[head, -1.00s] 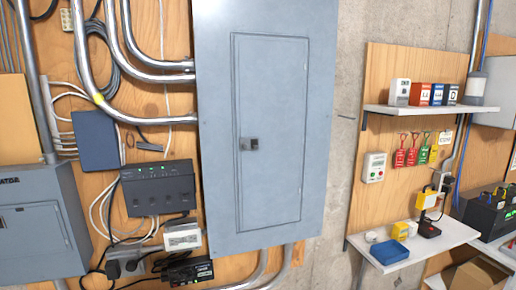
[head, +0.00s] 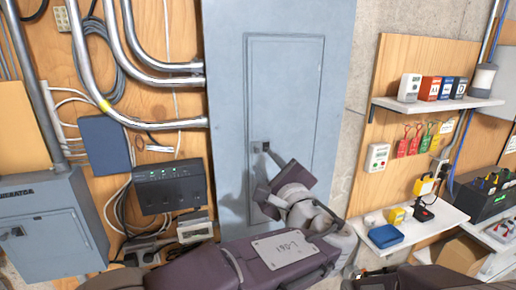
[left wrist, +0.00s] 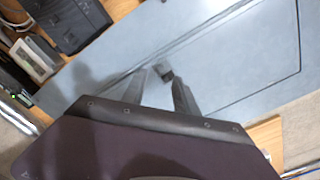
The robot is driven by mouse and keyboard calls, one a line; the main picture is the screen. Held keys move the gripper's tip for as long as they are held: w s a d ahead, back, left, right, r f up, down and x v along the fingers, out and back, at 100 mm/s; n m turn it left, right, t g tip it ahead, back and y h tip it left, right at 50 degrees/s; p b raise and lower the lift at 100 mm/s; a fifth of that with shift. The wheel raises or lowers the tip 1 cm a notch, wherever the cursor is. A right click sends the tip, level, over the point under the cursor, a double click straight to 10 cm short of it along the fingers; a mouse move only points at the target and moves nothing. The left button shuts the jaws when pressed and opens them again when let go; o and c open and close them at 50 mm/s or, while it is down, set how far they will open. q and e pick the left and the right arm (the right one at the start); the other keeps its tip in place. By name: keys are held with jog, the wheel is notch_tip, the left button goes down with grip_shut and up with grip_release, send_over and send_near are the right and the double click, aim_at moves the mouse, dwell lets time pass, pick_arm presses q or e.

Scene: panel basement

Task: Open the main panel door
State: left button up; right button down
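The main panel door (head: 290,90) is a grey rectangular door in the tall grey panel, and it sits flush and closed. Its small dark latch (head: 260,146) is at the door's left edge. My left gripper (head: 267,151) has its fingertips at the latch, just in front of the door. In the left wrist view, the two fingers of the left gripper (left wrist: 165,76) stand apart with the dark latch (left wrist: 166,74) near their tips; I cannot tell whether they touch it. The left arm hides the panel's lower part. My right gripper cannot be made out.
A grey box (head: 45,225) and a dark unit with green lights (head: 167,187) are left of the panel. Bare concrete separates panel and shelves.

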aim_at(258, 152)
pick_arm(q)
jog(key=p+x, duration=0.1)
jog(key=x, duration=0.1)
jog(key=p+x, duration=0.1)
jog(key=x, duration=0.2)
jog(key=shift+r, duration=0.25)
jog(key=shift+w+p, duration=0.35)
jog(key=shift+p, duration=0.05)
jog(key=shift+w+a+f, duration=0.2)
jog(key=shift+w, duration=0.05)
grip_shut()
dwell(0.4)
